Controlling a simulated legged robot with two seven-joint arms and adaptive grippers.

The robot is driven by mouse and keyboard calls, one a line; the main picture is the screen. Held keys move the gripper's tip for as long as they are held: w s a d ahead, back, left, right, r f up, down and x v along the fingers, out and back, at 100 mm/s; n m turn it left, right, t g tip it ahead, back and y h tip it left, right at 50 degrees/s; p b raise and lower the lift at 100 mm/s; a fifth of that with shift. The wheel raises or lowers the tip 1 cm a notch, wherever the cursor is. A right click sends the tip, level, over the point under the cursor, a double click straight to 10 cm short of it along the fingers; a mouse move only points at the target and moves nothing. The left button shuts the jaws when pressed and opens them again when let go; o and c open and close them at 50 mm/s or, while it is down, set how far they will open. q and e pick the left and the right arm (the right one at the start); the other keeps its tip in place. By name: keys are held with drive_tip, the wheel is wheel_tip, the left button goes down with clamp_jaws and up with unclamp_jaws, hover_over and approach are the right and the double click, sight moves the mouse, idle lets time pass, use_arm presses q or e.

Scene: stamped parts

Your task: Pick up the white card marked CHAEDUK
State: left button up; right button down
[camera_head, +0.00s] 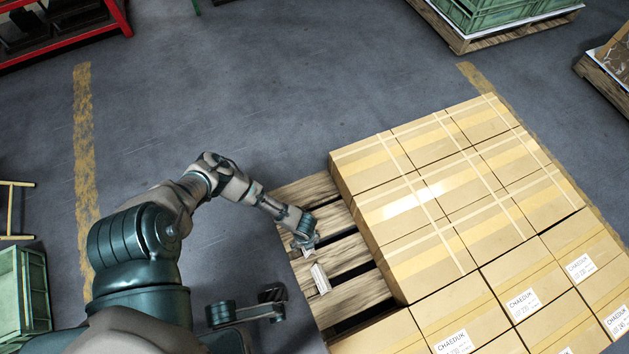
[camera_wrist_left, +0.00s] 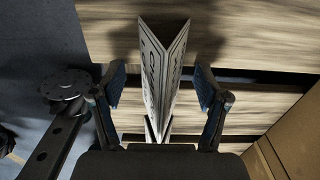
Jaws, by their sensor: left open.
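The white card (camera_head: 320,278) stands on the slats of a wooden pallet, beside the stacked cartons. In the left wrist view the card (camera_wrist_left: 161,72) is folded into a V, edge toward the camera, with dark lettering seen at a steep slant; I cannot read the whole word. My left gripper (camera_head: 308,245) is just above and behind the card in the head view. In the left wrist view its fingers (camera_wrist_left: 160,88) are open, one on each side of the card, with gaps between. My right gripper is not recognisable in either view.
Taped cartons (camera_head: 440,205) cover most of the pallet (camera_head: 345,258) right of the card; nearer ones carry CHAEDUK labels (camera_head: 523,303). A carton wall (camera_wrist_left: 292,140) is close on the wrist view's right. A dark link, probably mine, lies left of the pallet.

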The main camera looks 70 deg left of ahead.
use_arm(q)
drive_tip(key=shift+w, duration=0.15)
drive_tip(key=c, duration=1.1)
drive_tip(key=shift+o, duration=0.2)
